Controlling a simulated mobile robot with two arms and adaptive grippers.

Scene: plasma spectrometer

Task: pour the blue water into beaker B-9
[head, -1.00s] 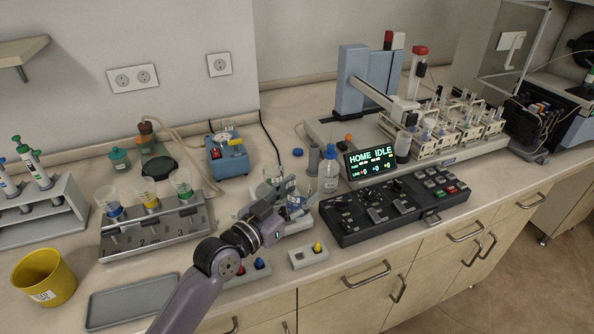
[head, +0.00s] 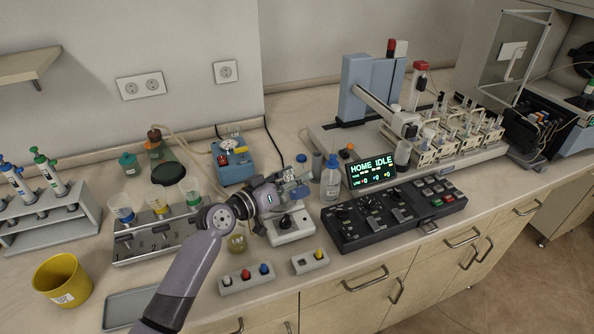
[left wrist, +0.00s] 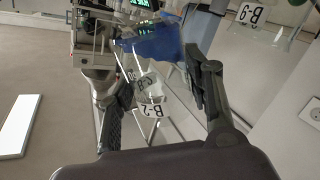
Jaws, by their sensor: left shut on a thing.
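In the left wrist view the two fingers (left wrist: 160,95) stand either side of the glass. Blue water (left wrist: 155,45) shows toward the beaker's far end, and the glass looks tilted in that view. In the head view the gripper largely hides the held beaker. My right gripper is not in view.
A wash bottle (head: 331,180) and a black control panel (head: 400,205) stand right of the gripper. A funnel rack (head: 155,240) is at left. A small beaker with yellowish content (head: 237,243) stands under my arm. Button boxes (head: 246,278) lie near the front edge.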

